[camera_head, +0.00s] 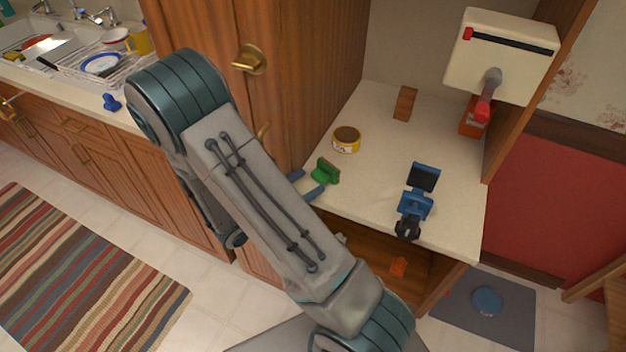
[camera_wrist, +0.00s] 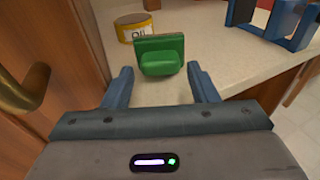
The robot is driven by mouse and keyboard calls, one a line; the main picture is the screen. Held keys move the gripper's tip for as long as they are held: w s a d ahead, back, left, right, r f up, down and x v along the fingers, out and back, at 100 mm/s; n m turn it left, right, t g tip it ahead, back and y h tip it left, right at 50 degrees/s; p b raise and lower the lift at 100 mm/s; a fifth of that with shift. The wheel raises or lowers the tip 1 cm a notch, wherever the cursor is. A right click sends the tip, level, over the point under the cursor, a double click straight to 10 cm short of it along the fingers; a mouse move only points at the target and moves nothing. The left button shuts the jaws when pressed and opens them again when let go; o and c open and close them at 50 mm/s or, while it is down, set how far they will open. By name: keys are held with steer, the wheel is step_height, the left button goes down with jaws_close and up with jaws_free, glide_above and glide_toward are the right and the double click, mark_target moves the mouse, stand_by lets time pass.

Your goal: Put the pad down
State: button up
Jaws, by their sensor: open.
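My gripper (camera_head: 307,184) is open with blue fingers, and nothing is held. In the wrist view my gripper (camera_wrist: 160,76) shows a finger on each side and a clear gap between. The pad's underside is hidden.
A yellow tin (camera_head: 346,140) stands just behind the pad. A blue device with a black plate (camera_head: 416,198) stands to the right. A brown block (camera_head: 404,103) and a cream box with a lever (camera_head: 505,55) are farther back. The tall wooden cabinet (camera_head: 300,70) closes the left side.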

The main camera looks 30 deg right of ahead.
steer(key=b+v, duration=0.1)
steer(key=v, duration=0.8)
steer(key=s+d+r+m+g+y, duration=0.4)
steer(key=s+r+m+g+y, duration=0.35)
steer(key=m, duration=0.55)
steer(key=s+a+r+m+t+y, duration=0.3)
steer(key=r+m+t+y, duration=0.3)
steer(key=m+y, duration=0.2)
steer(key=shift+s+a, duration=0.15)
steer(key=shift+a, duration=0.15)
steer(key=shift+f+y, duration=0.1)
steer(key=shift+y, duration=0.15)
